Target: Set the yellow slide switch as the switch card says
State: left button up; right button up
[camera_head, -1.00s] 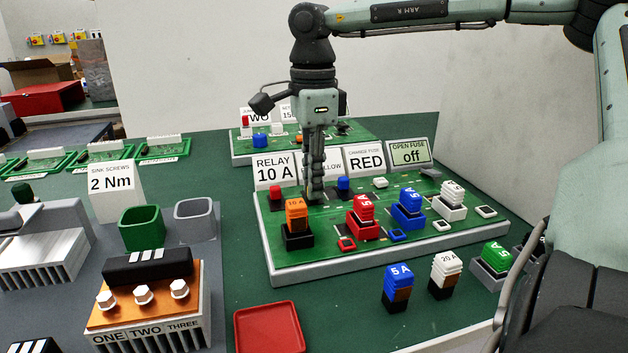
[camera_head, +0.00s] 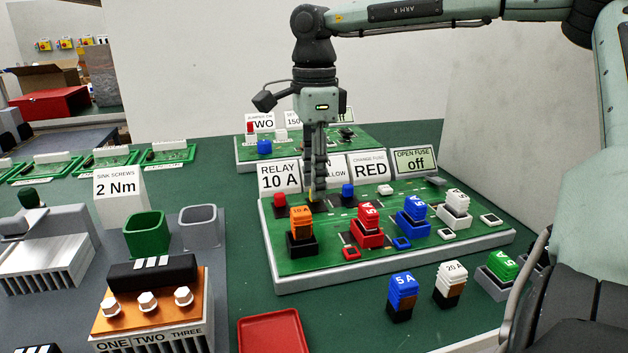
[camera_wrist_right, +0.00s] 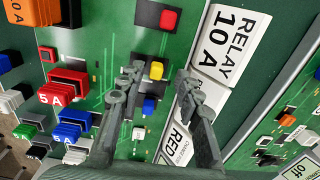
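The yellow slide switch (camera_wrist_right: 157,70) has a small yellow knob on the green board, between the red and blue ones, in the right wrist view. My right gripper (camera_wrist_right: 158,75) is open, with one finger on each side of the yellow knob; I cannot tell whether either touches it. In the head view the right gripper (camera_head: 313,196) points down at the board's back row, and its fingers mostly hide the knob. The switch card (camera_head: 339,172) is largely behind the fingers; only "LLOW" shows, so its setting cannot be read. My left gripper is not in view.
The green board (camera_head: 345,262) carries a red button (camera_head: 279,199), a blue button (camera_head: 347,190) and several fuses close by. The relay card (camera_head: 279,178) and red fuse card (camera_head: 370,168) stand behind. Loose fuses and a red tray (camera_head: 270,332) lie in front.

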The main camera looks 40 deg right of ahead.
notch_tip(320, 180, up, 11)
dwell(0.3)
dwell(0.5)
